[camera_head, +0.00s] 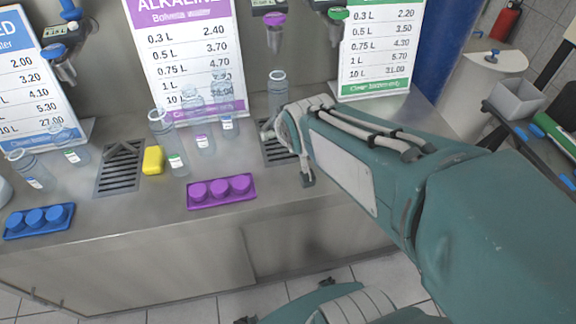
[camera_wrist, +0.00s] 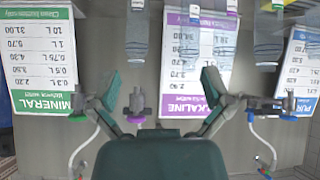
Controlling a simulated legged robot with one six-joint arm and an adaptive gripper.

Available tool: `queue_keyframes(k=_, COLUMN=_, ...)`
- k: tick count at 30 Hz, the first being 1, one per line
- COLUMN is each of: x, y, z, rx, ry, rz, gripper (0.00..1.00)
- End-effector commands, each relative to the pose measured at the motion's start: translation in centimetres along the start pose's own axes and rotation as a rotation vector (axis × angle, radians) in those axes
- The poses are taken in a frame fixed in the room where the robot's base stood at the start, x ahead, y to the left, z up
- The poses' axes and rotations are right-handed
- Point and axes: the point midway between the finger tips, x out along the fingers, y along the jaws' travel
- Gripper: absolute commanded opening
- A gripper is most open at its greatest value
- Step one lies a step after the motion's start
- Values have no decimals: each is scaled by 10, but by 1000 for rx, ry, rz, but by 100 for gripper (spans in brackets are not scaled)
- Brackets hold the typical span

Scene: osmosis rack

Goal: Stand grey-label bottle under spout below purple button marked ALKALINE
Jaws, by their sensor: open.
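A clear bottle (camera_head: 278,88) stands upright behind my gripper at the right drain grate, below the purple button (camera_head: 273,18) spout beside the ALKALINE board (camera_head: 195,55). Its lower part is hidden, so I cannot see whether its label is grey. In the upside-down wrist view, a clear bottle (camera_wrist: 135,38) lines up with the purple-button spout (camera_wrist: 138,104). My gripper (camera_head: 287,155) is open at the grate, close in front of the bottle. In the wrist view its spread fingers (camera_wrist: 161,88) hold nothing.
Bottles with purple (camera_head: 203,140), green (camera_head: 177,163) and blue labels (camera_head: 228,122) stand left of the grate. A yellow sponge (camera_head: 153,160) lies by the left grate (camera_head: 119,168). Purple (camera_head: 222,204) and blue cap trays (camera_head: 40,233) sit along the front edge.

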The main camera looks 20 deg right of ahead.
Motion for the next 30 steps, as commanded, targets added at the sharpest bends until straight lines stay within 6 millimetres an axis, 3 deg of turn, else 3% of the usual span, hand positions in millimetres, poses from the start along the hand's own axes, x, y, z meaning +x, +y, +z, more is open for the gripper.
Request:
queue_keyframes(k=1, x=-20, y=-6, z=8, rx=-1, ry=-33, rz=-12, gripper=100)
queue_keyframes(k=6, x=-76, y=-22, z=48, rx=-1, ry=-186, rz=-60, gripper=100)
queue_keyframes(k=10, x=-103, y=-30, z=72, rx=-7, ry=-268, rz=-90, gripper=100)
queue_keyframes(k=15, x=-113, y=-32, z=83, rx=-11, ry=-306, rz=-101, gripper=100)
queue_keyframes(k=30, x=-112, y=-32, z=82, rx=-10, ry=-306, rz=-100, gripper=100)
